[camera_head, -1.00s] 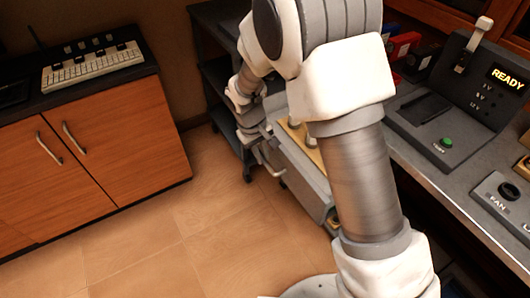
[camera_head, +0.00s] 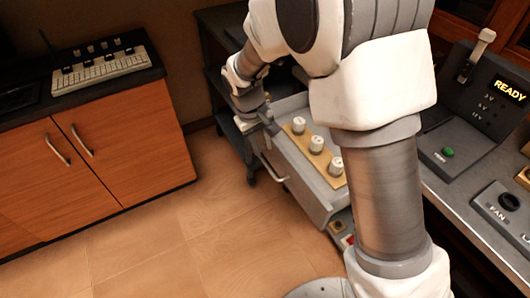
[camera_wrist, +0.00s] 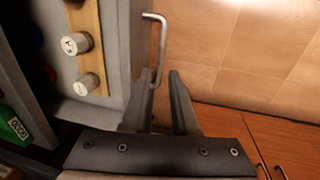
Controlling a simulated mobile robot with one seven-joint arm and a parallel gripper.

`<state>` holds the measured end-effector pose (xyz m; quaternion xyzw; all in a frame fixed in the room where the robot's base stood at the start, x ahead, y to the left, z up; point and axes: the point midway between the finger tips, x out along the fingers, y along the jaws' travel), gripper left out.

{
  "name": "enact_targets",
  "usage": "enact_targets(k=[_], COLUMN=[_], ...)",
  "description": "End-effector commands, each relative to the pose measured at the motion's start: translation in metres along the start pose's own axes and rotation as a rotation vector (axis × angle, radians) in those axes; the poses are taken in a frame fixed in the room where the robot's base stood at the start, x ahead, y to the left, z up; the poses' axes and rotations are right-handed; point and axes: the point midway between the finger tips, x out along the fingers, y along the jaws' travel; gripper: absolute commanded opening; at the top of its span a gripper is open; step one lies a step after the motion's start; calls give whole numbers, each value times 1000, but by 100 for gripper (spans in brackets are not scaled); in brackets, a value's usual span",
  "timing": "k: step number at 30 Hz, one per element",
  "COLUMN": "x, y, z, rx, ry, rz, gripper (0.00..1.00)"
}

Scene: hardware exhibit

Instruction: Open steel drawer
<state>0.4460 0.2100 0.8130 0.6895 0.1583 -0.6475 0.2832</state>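The grey steel drawer (camera_head: 312,197) stands pulled out from under the counter, its inside showing. In the wrist view, its grey front wall (camera_wrist: 117,45) runs along the left of a bent metal handle (camera_wrist: 162,45). The handle (camera_head: 271,169) also shows on the drawer front in the head view. In the head view my gripper (camera_head: 268,122) is by the drawer's far corner, partly hidden.
A wooden strip (camera_head: 300,134) with three pale knobs lies in the drawer. A wooden cabinet (camera_head: 110,150) with a keyboard (camera_head: 103,68) stands left. The console counter (camera_head: 460,190) is at right. Tiled floor (camera_head: 220,230) lies clear before the drawer.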

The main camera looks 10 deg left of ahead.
Motion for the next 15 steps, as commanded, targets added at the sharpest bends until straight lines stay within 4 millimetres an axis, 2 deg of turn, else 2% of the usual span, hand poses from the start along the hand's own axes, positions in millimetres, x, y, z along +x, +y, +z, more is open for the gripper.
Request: enact_targets(k=[1, 6, 10, 15], x=[-17, -57, -79, -95], y=[1, 0, 0, 0], z=[-1, -1, 0, 0], rx=[0, -1, -1, -1], ry=[5, 4, 3, 1], rz=[0, 0, 0, 0], gripper=[27, 27, 27, 27])
